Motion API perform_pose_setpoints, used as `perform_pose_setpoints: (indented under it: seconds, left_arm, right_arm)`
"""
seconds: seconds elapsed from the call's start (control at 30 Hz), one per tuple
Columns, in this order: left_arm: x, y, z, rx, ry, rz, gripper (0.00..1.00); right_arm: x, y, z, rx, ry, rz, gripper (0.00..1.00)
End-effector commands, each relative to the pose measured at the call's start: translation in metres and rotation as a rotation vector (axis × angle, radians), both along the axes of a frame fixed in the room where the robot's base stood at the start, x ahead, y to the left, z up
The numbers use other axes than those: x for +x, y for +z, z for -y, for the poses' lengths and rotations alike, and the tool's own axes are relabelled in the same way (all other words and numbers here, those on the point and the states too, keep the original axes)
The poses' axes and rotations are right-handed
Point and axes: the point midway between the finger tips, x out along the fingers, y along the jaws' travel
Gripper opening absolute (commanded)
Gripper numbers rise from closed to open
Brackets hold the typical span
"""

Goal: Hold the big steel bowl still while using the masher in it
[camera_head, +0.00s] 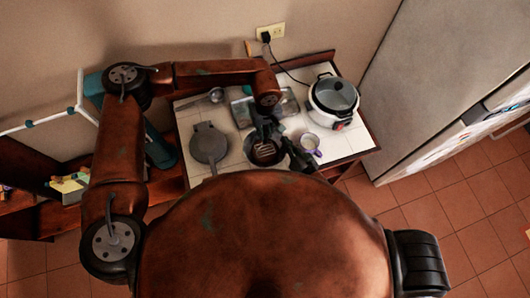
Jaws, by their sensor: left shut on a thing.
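The steel bowl (255,161) stands on the white tiled counter, near its front edge, and looks dark inside. The masher (266,149) shows as a pale slotted head inside the bowl. My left gripper (264,131) is above the bowl's far side and is shut on the masher; its fingers hide most of the handle. My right gripper (296,156) is a dark shape at the bowl's right side. Whether it grips the rim or only stands beside it is too small to tell. My own body hides the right arm.
A white rice cooker (325,117) with a glass lid stands right of the bowl, a small mug (310,143) nearer. A round grey pan (208,145) lies left of the bowl, a ladle (215,95) behind it. A clear dish (289,103) is behind the bowl. A fridge (440,80) stands right.

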Motion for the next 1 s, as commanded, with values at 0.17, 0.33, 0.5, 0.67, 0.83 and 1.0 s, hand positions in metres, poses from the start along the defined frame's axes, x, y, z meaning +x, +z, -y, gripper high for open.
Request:
perform_pose_setpoints:
  seconds: [0.17, 0.33, 0.5, 0.67, 0.83, 1.0]
  left_arm:
    - [0.000, 0.001, 0.000, 0.000, 0.000, -0.001, 0.00]
    - [0.000, 0.001, 0.000, 0.000, 0.000, -0.001, 0.00]
    - [0.000, 0.008, 0.000, 0.000, -0.001, 0.000, 0.00]
    - [0.000, 0.022, 0.000, -0.001, -0.001, 0.001, 0.00]
    - [0.000, 0.036, 0.000, 0.000, 0.000, 0.000, 0.00]
    - [0.000, 0.051, 0.000, -0.001, -0.001, 0.001, 0.00]
  right_arm:
    - [0.000, 0.000, 0.000, 0.001, 0.000, 0.001, 0.00]
    - [0.000, 0.000, 0.000, 0.001, 0.000, 0.001, 0.00]
    - [0.000, 0.000, 0.000, 0.001, 0.000, 0.001, 0.00]
    - [0.000, 0.000, 0.000, 0.001, 0.000, 0.001, 0.00]
    - [0.000, 0.000, 0.000, 0.001, 0.000, 0.001, 0.00]
    - [0.000, 0.000, 0.000, 0.001, 0.000, 0.001, 0.00]
